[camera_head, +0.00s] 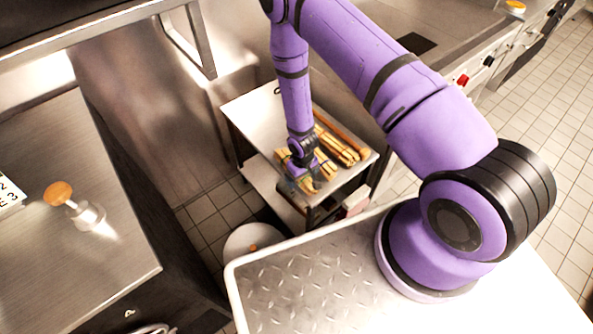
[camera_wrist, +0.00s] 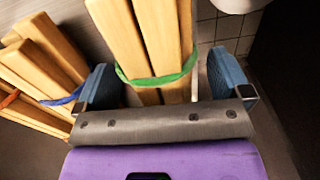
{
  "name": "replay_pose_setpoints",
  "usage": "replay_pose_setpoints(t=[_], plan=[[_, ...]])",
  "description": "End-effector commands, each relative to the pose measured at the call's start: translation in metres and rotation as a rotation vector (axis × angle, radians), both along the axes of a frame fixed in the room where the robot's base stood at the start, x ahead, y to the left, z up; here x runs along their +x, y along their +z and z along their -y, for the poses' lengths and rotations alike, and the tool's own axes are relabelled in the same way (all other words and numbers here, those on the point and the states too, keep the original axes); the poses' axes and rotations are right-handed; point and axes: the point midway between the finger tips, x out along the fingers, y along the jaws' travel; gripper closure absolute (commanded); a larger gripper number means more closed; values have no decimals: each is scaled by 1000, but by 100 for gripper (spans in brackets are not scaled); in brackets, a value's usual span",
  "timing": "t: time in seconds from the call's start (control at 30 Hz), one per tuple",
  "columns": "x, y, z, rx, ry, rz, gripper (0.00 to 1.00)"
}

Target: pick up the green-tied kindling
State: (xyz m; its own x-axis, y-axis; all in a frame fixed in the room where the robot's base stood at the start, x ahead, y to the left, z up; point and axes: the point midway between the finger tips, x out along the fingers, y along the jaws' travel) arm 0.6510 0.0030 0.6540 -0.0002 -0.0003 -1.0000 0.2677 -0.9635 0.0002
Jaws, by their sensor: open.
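The green-tied kindling (camera_wrist: 150,35) is a bundle of pale wooden sticks with a green band, in the middle of the wrist view. My gripper (camera_wrist: 163,75) is open, with one blue finger on each side of the bundle near the green band. The right finger has a visible gap from the sticks; contact on the left is unclear. In the head view my gripper (camera_head: 304,180) is low over the near end of a small metal table and partly hides the bundle there.
A blue-tied bundle (camera_wrist: 50,60) lies close beside the left finger, with a red-tied bundle (camera_wrist: 25,108) further left. The small metal table (camera_head: 250,115) is bare at its far left. A steel counter (camera_head: 60,130) stands left.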

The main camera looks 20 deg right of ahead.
Motion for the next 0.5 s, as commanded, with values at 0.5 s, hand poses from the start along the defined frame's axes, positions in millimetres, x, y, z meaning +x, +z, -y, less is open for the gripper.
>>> replay_pose_setpoints(t=[0.5], plan=[[0,-7,0,0,1,0,41]])
